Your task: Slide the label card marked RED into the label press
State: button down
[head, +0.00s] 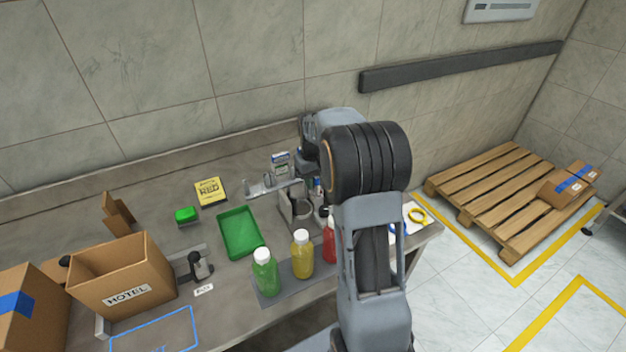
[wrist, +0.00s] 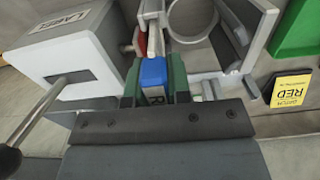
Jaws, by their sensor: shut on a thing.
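In the wrist view my gripper (wrist: 154,85) has its green-padded fingers shut on a small blue-topped card (wrist: 153,72). A pale part of it shows an R; the rest of its lettering is hidden. The label press (wrist: 75,60), a pale box marked LABEL with a dark slot and a lever, stands to the left of my gripper, apart from the held card. My arm hides the fingers and the press in the head view.
A metal fixture with a ring (wrist: 192,18) is close beyond the fingers.

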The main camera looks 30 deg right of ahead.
jog(key=shift+f, duration=0.55)
jog(key=c, duration=1)
grip_release()
jog(key=c, duration=0.3)
jog(key=shift+c, duration=0.2)
jog(key=shift+r, duration=0.15)
jog(key=shift+r+p, duration=4.15)
jog(key=shift+r, duration=1.25)
